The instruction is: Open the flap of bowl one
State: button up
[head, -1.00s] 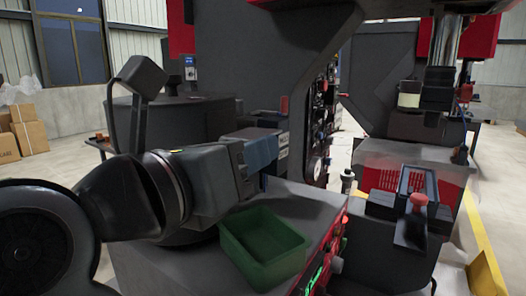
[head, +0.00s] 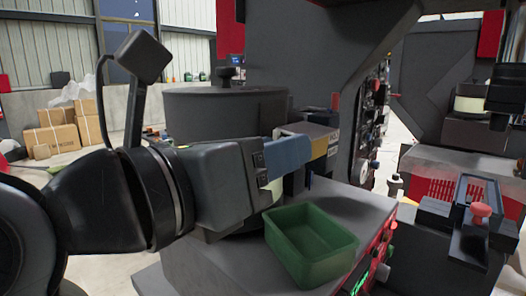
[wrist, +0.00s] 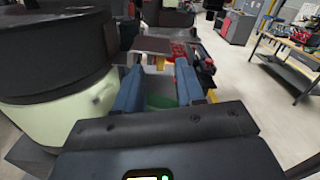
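A large dark round bowl (head: 222,115) with a knob on its lid stands behind my arm in the head view. In the wrist view the bowl (wrist: 55,55) is at the left, dark above and cream below. I cannot make out a flap on it for sure. My gripper (wrist: 158,70) has its two blue fingers apart, with nothing held between them. In the head view the gripper (head: 300,150) is in front of the bowl's right side, above the machine's top; its fingers overlap there.
A green open bin (head: 312,246) sits on the grey machine top (head: 365,205), just below and right of my gripper. A dark upright machine body (head: 310,60) stands behind. A second station with a red-handled part (head: 480,212) is at the right.

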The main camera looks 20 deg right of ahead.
jog(key=b+v, duration=0.3)
jog(key=v, duration=0.8)
jog(key=shift+s+a, duration=0.15)
jog(key=shift+a, duration=0.1)
dwell(0.6)
jog(key=shift+f+b, duration=0.1)
jog(key=shift+b, duration=0.65)
jog(key=shift+s, duration=0.1)
